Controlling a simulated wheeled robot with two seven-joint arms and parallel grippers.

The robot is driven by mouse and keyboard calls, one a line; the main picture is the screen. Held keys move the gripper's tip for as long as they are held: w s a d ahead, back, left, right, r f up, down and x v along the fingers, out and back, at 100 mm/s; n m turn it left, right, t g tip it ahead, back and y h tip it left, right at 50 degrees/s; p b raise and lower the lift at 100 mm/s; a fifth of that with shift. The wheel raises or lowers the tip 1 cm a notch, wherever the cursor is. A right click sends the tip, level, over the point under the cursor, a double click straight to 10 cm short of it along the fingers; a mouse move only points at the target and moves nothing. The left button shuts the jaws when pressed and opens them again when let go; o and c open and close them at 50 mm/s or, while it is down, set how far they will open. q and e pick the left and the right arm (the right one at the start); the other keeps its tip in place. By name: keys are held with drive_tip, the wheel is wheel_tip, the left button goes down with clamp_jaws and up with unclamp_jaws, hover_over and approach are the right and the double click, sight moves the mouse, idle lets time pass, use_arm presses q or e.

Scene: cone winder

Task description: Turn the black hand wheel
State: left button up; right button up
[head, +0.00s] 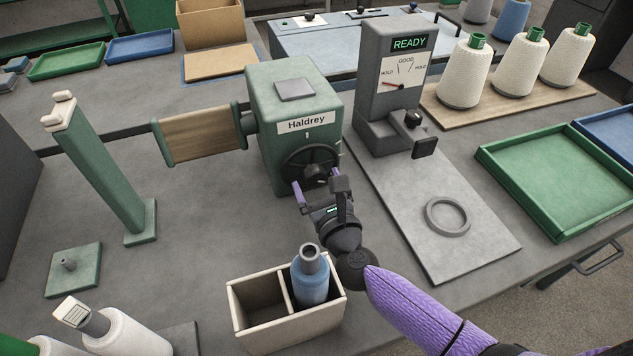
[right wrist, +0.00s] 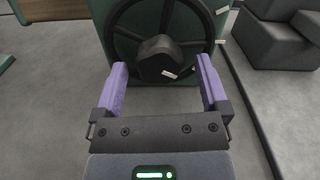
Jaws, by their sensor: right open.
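The black hand wheel (head: 311,166) is on the front of the green Haldrey machine (head: 290,110). In the right wrist view the wheel (right wrist: 130,44) fills the top middle, with a dark hub (right wrist: 160,58) at its centre. My right gripper (head: 316,190) is in front of the wheel's lower part. In the right wrist view its purple fingers (right wrist: 161,82) stand apart on both sides of the hub, with nothing held between them. I cannot tell whether the fingers touch the wheel. My left gripper is not in view.
A grey gauge stand (head: 393,85) reading READY stands right of the machine, with a ring (head: 447,217) on its plate. A divided box (head: 258,318) with a blue cone (head: 310,279) is in front. A green post (head: 100,175) stands left. White cones (head: 465,75) stand back right.

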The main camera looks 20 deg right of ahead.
drive_tip(key=shift+w, duration=0.5)
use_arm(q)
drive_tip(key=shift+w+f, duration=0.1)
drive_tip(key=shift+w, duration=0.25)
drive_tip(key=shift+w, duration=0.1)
use_arm(e)
drive_tip(key=shift+c, duration=0.3)
